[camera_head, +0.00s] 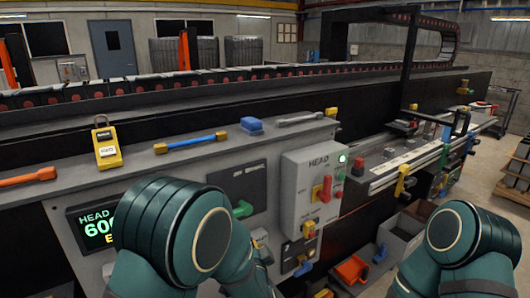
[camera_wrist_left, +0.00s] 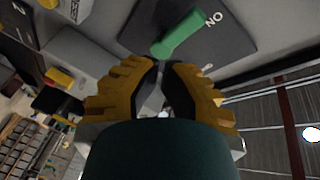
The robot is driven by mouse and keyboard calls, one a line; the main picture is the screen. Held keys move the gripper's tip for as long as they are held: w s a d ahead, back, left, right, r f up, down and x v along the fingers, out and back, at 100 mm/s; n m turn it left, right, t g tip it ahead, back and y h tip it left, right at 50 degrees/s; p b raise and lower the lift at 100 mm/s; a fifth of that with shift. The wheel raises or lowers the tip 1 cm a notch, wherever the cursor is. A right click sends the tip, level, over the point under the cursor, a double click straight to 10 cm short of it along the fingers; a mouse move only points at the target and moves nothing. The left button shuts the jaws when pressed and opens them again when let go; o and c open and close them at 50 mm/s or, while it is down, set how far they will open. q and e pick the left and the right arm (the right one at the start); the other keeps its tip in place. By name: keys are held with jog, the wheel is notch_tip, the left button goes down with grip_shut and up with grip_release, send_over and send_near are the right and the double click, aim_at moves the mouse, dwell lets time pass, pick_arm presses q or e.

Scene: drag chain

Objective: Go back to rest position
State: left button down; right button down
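My left arm (camera_head: 185,235) fills the lower left of the head view, in front of the machine's panel. It hides most of my left gripper there. In the left wrist view the two yellow fingers of my left gripper (camera_wrist_left: 165,66) show a narrow gap with nothing held between them. The same green handle shows in the head view (camera_head: 243,209). My right arm (camera_head: 465,250) is at the lower right of the head view; its gripper is not visible.
A grey control box (camera_head: 312,188) with a red switch stands right of my left arm. A yellow padlock (camera_head: 106,145), a blue-handled tool (camera_head: 190,141) and an orange tool (camera_head: 28,177) lie on the ledge. Bins (camera_head: 402,235) sit low between my arms.

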pick_arm(q)
jog(key=s+a+f+n+g+h, duration=0.1)
jog(key=s+a+f+g, duration=0.1)
jog(key=f, duration=0.4)
jog(key=s+a+f+n+g+h, duration=0.1)
jog(key=f+n+g, duration=0.1)
jog(key=f, duration=0.3)
jog(key=s+f+n+g+h, duration=0.2)
jog(key=s+f+g, duration=0.2)
jog(key=s, duration=0.3)
jog(key=s+f+n+g+h, duration=0.1)
jog(key=s+f+n+g, duration=0.2)
jog(key=s+f, duration=0.2)
jog(key=s+a+f+n+g+h, duration=0.1)
jog(key=s+f+n+g+h, duration=0.1)
jog(key=s, duration=0.9)
notch_tip(320, 180, down, 4)
jog(key=n+g, duration=0.1)
jog(key=g, duration=0.1)
jog(key=shift+s+r+g+h, duration=0.15)
jog(key=shift+r+g+h, duration=0.1)
jog(key=shift+g+h, duration=0.05)
jog(key=shift+a, duration=0.1)
